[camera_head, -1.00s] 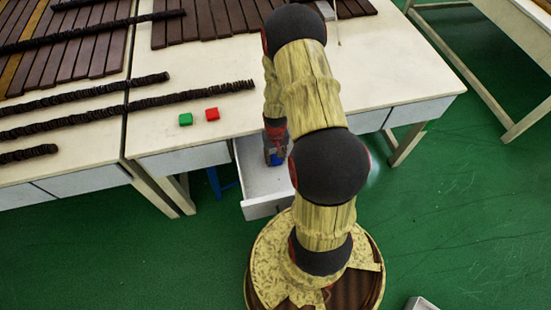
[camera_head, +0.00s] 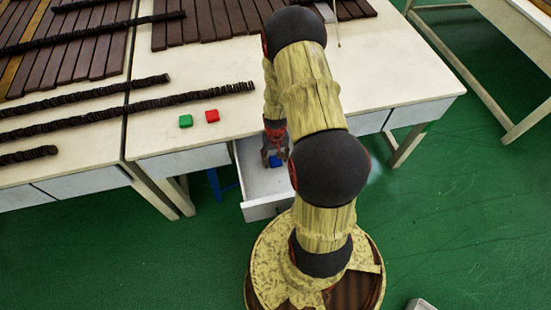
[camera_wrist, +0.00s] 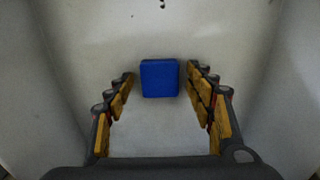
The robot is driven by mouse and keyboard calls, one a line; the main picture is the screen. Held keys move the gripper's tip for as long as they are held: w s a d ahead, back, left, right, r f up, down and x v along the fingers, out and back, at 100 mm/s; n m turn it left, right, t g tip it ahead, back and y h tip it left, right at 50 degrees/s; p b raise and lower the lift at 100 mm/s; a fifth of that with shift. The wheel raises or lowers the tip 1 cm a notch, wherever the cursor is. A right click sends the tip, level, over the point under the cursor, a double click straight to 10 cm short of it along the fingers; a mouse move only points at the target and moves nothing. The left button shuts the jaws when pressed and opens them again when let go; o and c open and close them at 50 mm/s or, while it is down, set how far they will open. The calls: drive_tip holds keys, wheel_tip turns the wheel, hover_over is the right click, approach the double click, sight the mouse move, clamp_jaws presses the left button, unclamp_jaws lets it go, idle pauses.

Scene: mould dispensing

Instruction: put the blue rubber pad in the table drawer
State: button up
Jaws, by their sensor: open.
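The blue rubber pad (camera_head: 276,161) is inside the open table drawer (camera_head: 266,183). In the wrist view the blue pad (camera_wrist: 159,78) lies on the pale drawer floor (camera_wrist: 155,130), just beyond and between my fingertips. My gripper (camera_head: 273,155) points down into the drawer, above the pad. In the wrist view my gripper (camera_wrist: 160,82) is open, with a gap between each finger and the pad. My arm hides part of the drawer's right side.
A green pad (camera_head: 186,121) and a red pad (camera_head: 212,115) lie on the tabletop (camera_head: 225,78) near its front edge. Dark stacked rows (camera_head: 190,97) and brown slats (camera_head: 205,20) lie behind them. The drawer walls stand close around my gripper.

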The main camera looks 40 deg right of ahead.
wheel_tip(320, 180, up, 12)
drive_tip(key=p, duration=0.4)
wheel_tip(320, 180, up, 11)
drive_tip(key=n+t, duration=0.1)
hover_over(275, 160)
drive_tip(key=w+a, duration=0.3)
drive_tip(key=a, duration=0.1)
drive_tip(key=a+r+n+t, duration=0.1)
drive_tip(key=a+r, duration=0.3)
drive_tip(key=r, duration=0.3)
drive_tip(key=a+r+n+t, duration=0.1)
drive_tip(key=a+r, duration=0.3)
drive_tip(key=r, duration=0.4)
drive_tip(key=s+a+r+n+t, duration=0.2)
drive_tip(key=s+a+r+n, duration=0.1)
drive_tip(key=s+a+r, duration=0.9)
drive_tip(key=shift+s+r+t, duration=0.3)
drive_tip(key=shift+s+r, duration=0.3)
drive_tip(key=shift+r, duration=0.3)
